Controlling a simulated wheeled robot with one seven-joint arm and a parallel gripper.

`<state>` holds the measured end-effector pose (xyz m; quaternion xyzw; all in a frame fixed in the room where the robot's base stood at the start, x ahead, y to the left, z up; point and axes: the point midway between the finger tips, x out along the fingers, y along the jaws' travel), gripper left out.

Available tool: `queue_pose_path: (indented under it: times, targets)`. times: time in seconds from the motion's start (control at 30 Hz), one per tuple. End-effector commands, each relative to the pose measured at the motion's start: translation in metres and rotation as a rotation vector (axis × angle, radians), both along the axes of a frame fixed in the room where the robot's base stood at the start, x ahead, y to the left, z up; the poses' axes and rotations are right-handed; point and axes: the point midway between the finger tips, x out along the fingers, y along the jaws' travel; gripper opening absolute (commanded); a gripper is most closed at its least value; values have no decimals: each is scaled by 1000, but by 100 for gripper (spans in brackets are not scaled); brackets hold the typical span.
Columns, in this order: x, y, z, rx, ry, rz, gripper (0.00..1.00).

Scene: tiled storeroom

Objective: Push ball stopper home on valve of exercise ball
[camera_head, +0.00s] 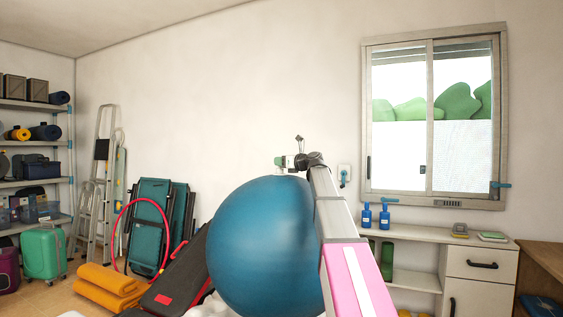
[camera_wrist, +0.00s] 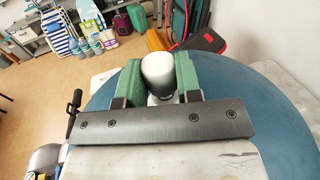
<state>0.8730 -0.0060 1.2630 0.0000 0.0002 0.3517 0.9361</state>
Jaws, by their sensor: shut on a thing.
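The large blue exercise ball (camera_head: 262,250) fills the middle of the head view, and its curved surface (camera_wrist: 255,90) spreads behind my gripper in the wrist view. My gripper (camera_wrist: 158,78) is shut, its two green fingers on either side of a pale grey, round-topped stopper (camera_wrist: 158,67). In the head view my gripper (camera_head: 288,161) is at the top of the ball, and the stopper cannot be made out there. The valve is hidden under the stopper and fingers. I cannot tell whether the stopper touches it.
A black bench with a red label (camera_head: 165,299) and folded orange mats (camera_head: 107,285) are left of the ball. Folded teal chairs (camera_head: 150,225) and a ladder (camera_head: 103,190) lean on the wall. A white cabinet (camera_head: 478,266) with blue bottles (camera_head: 384,216) stands right.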

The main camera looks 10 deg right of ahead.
Motion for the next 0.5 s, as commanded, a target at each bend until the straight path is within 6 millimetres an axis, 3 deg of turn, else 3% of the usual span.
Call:
queue_pose_path:
  times: [0.5]
  targets:
    - [0,0,-11,0,0,0,10]
